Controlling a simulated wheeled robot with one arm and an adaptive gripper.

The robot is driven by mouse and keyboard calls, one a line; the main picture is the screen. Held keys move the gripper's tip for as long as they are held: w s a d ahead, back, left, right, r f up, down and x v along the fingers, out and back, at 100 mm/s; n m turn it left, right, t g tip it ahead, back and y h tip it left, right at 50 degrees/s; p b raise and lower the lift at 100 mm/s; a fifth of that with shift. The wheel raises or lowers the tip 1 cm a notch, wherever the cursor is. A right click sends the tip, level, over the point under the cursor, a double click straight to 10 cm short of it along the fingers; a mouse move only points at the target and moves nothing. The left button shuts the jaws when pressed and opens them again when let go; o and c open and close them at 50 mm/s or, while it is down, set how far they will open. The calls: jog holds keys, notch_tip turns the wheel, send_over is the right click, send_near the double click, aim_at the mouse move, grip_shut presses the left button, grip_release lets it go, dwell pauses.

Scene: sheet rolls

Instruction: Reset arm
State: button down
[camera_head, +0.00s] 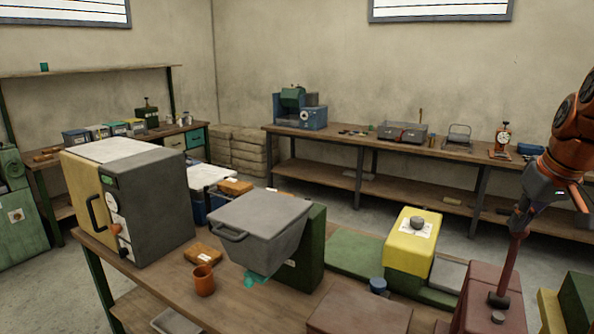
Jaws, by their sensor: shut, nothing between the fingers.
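My arm, orange-red with dark joints, comes in at the right edge. My gripper (523,218) points downward, shut and empty, its tips at the top of a dark red lever (510,266). Whether the tips touch the lever or only overlap it in the view I cannot tell. The lever stands almost upright, slightly tilted, on a dark red box-shaped machine (482,290) at the lower right.
A long back bench (345,142) lines the wall, with open floor between.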

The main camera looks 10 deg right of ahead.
jog(key=s+a+f+g, duration=0.1)
jog(key=s+a+f, duration=0.15)
jog(key=a, duration=0.35)
jog(key=s+a+f+n+g+y, duration=0.1)
jog(key=a+f, duration=0.3)
jog(key=a, duration=0.3)
jog(key=s+a+f+g, duration=0.1)
jog(key=s+a+f, duration=0.15)
jog(key=a, duration=0.35)
jog(key=s+a+f+g, duration=0.1)
jog(key=s+a+f, duration=0.4)
jog(key=s+f, duration=0.2)
jog(key=s+a+f+g, duration=0.2)
jog(key=s+a+f, duration=0.2)
jog(key=s+f, duration=0.3)
jog(key=s, duration=0.4)
jog(key=shift+a+f+h, duration=0.25)
jog(key=shift+a+h, duration=0.05)
jog(key=shift+a, duration=0.1)
